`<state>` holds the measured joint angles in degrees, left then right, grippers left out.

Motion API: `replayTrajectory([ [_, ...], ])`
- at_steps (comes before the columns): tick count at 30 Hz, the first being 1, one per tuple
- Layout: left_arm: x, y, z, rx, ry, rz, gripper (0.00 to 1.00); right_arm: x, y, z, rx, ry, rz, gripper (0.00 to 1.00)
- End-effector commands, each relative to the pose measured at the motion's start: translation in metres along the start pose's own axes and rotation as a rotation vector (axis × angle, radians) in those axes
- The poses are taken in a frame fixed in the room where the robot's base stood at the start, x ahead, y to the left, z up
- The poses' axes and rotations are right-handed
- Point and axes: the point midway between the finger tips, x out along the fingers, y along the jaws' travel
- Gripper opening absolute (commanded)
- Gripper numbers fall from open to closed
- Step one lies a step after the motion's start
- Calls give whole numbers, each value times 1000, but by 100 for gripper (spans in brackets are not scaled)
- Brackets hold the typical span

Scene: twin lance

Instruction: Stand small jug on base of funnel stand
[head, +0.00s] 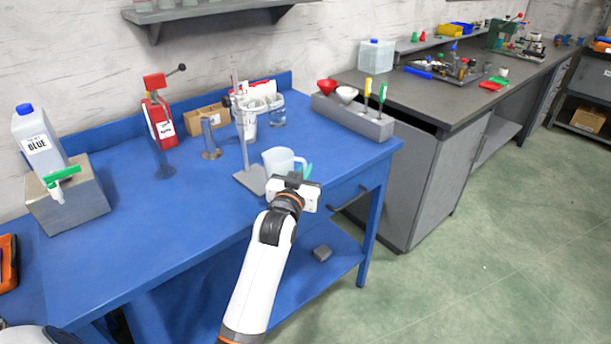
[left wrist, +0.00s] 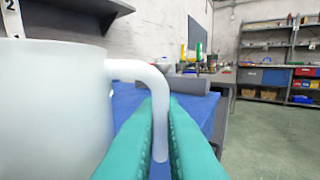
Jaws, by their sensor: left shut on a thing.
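The small jug (head: 278,160) is a translucent whitish jug on or just above the blue bench near its front edge. It stands roughly upright, close to the right of the funnel stand. My left gripper (head: 303,173) is shut on its handle; the left wrist view shows the teal fingers (left wrist: 161,140) on both sides of the handle (left wrist: 158,100), with the jug's body (left wrist: 55,110) filling the left. The funnel stand has a grey base plate (head: 249,181), an upright rod and ring holders (head: 258,104) above. Whether the jug's bottom overlaps the base is unclear. My right gripper is not seen.
A grey rack (head: 352,119) with red and white funnels and screwdrivers stands at the bench's right end. The bench's left middle is clear.

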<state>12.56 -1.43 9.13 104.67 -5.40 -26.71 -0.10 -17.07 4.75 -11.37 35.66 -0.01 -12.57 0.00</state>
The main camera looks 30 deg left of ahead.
Motion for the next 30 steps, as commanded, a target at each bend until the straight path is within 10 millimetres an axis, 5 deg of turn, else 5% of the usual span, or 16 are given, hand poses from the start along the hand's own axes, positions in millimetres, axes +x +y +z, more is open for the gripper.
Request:
replayTrajectory([
  [10, 8, 15, -23, 0, -1, 0, 0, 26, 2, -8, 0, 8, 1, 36],
  [30, 33, 62, -23, 2, -2, 0, 0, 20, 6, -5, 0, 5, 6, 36],
])
